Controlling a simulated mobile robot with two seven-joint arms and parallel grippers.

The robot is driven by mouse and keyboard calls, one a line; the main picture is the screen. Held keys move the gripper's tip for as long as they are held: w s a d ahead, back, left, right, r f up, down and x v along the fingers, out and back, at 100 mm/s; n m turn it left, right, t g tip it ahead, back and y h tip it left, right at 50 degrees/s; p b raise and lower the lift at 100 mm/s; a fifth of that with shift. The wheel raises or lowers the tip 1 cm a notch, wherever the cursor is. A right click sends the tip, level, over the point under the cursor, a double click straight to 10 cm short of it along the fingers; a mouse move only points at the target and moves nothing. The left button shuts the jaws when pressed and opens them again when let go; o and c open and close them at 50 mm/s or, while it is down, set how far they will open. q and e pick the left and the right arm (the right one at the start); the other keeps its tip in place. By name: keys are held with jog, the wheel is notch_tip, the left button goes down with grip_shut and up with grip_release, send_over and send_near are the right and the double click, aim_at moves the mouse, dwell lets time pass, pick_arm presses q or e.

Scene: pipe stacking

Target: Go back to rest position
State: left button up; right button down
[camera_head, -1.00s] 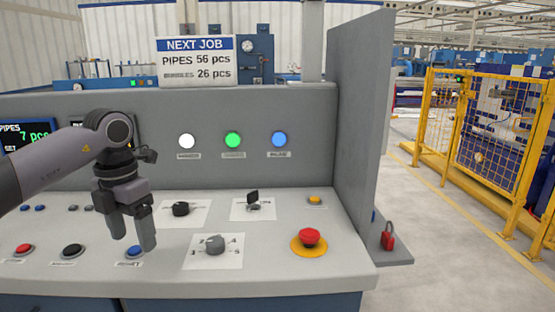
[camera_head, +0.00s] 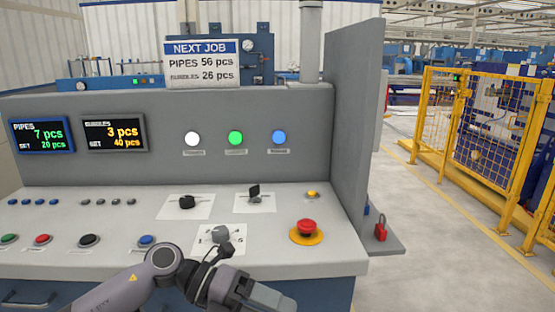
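My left gripper (camera_head: 262,297) is low in the picture, in front of the console's front edge, and points to the right. Its fingers run toward the bottom edge of the frame and their gap does not show clearly. Nothing is seen in it. The arm behind it comes in from the bottom left. The grey console (camera_head: 300,268) has a sloped top with buttons and knobs. The arm and gripper cover part of its front and the lower side of one knob plate (camera_head: 205,241). My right gripper is not in view.
A red emergency button (camera_head: 307,228) stands at the console's right front. Displays (camera_head: 42,135) and white, green and blue lamps are on the upright panel. A tall grey side plate (camera_head: 352,125) rises at the right. Beyond it are open floor (camera_head: 430,240) and a yellow fence (camera_head: 490,150).

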pick_arm(q)
jog(key=s+a+f+n+t+y+p, duration=0.15)
jog(key=a+f+n+t, duration=0.3)
jog(key=n+t, duration=0.8)
jog(key=a+f+n+t+y+p, duration=0.1)
jog(key=a+f+n+t+y, duration=0.35)
jog(key=n, duration=1.25)
jog(key=s+a+f+n+g+y+p, duration=0.1)
jog(key=s+a+f+n+g+y, duration=0.2)
jog(key=s+a+f+n, duration=0.6)
jog(key=s+a+f+y, duration=0.1)
jog(key=s+f+y, duration=0.1)
jog(key=s+f, duration=0.2)
jog(key=shift+s+g+y, duration=0.3)
jog(key=shift+s+g, duration=0.1)
jog(key=shift+s, duration=0.25)
jog(key=shift+a, duration=0.1)
